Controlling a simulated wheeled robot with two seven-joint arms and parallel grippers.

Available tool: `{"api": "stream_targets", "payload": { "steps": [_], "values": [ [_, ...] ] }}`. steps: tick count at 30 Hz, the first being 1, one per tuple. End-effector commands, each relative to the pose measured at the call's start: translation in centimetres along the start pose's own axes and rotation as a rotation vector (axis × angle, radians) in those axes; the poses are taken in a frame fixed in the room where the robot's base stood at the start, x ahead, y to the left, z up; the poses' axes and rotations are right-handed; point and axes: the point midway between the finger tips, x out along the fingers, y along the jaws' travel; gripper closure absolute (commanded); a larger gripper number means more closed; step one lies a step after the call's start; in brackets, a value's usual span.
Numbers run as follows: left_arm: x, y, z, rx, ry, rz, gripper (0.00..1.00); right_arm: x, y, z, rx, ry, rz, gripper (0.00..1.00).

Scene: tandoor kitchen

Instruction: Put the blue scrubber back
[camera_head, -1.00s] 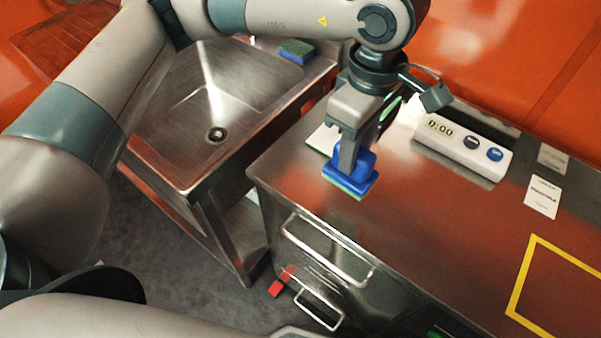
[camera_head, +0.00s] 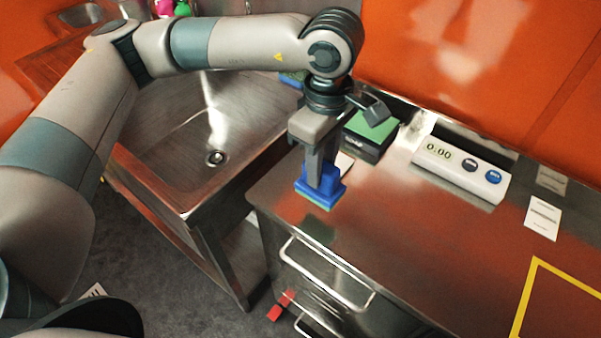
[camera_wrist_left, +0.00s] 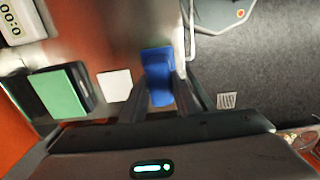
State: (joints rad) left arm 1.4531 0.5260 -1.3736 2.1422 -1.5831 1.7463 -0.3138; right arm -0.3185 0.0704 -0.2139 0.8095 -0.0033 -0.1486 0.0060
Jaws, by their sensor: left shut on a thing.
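The blue scrubber (camera_head: 319,194), a blue block with a handle and a thin green underside, is in my left gripper (camera_head: 321,171). The gripper points down and is shut on it. The scrubber is upright near the left end of the steel counter and appears to hang a little above it, with a dark reflection below. In the left wrist view, the blue scrubber (camera_wrist_left: 158,72) sits between the fingers of my left gripper (camera_wrist_left: 160,97). My right gripper is not in view.
A black box with a green top (camera_head: 371,136) and a white card (camera_head: 344,162) are behind the scrubber. A timer (camera_head: 461,168) and label (camera_head: 543,217) lie to the right, near a yellow outline (camera_head: 527,285). The sink (camera_head: 180,150) is left. Another blue-and-green block (camera_head: 291,80) is partly hidden behind my arm.

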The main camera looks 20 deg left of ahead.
Motion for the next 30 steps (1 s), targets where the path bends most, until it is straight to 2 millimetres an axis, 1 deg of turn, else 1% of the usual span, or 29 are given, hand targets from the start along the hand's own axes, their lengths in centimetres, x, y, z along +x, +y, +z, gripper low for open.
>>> {"api": "stream_targets", "payload": {
  "steps": [1, 6, 10, 14, 23, 26, 30],
  "values": [
    [0.6, 0.1, -1.1, -0.006, 0.001, -0.002, 0.9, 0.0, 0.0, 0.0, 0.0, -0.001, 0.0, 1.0],
    [2.4, 0.5, -3.9, -0.003, 0.001, -0.001, 0.9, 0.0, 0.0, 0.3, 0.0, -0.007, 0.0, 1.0],
    [3.1, 0.8, -5.1, -0.002, -0.001, 0.0, 0.9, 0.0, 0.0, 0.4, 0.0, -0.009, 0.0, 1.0],
    [3.3, 0.8, -5.5, 0.002, 0.0, 0.001, 0.9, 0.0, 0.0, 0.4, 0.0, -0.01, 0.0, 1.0],
    [3.5, 0.8, -5.4, 0.002, 0.0, 0.001, 0.9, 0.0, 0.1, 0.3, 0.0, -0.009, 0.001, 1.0],
    [4.2, 0.8, -5.4, 0.001, 0.0, 0.0, 0.9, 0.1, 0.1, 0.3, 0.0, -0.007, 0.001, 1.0],
    [5.9, 0.8, -5.4, 0.001, 0.0, -0.001, 0.9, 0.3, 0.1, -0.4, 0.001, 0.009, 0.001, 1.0]
  ]
}}
